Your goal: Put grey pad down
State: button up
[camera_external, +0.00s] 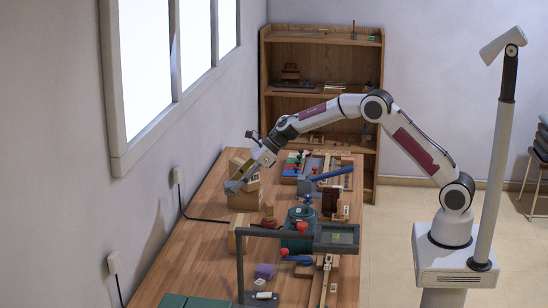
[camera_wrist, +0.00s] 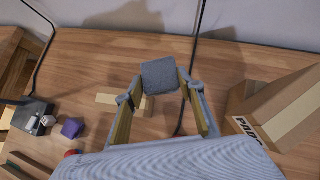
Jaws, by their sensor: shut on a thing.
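The grey pad (camera_wrist: 160,77) is a small rough square block in the wrist view. My gripper (camera_wrist: 158,91) is shut on it, with one finger on each side, and the pad shows at the fingertips. The pad looks held above the wooden table (camera_wrist: 90,75). In the external view, my gripper (camera_external: 237,184) is at the left end of the arm, beside the cardboard box and close to the wall. The cardboard box (camera_wrist: 285,105) is right of my gripper in the wrist view and carries a partly hidden printed label. Its inside is not visible.
A purple block (camera_wrist: 72,128) and a small grey device (camera_wrist: 34,118) lie to the left in the wrist view. A dark cable (camera_wrist: 188,62) runs along the table and wall. Beside the arm are a teal pot (camera_external: 299,228) and a grey frame (camera_external: 337,238).

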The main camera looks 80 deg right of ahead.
jog(key=w+d+f, duration=0.3)
jog(key=d+f, duration=0.1)
jog(key=shift+w+f, duration=0.15)
jog(key=shift+f, duration=0.1)
jog(key=shift+a, duration=0.1)
jog(key=shift+f, duration=3.15)
jog(key=shift+f, duration=1.9)
jog(key=shift+f, duration=0.55)
jog(key=o, duration=1.1)
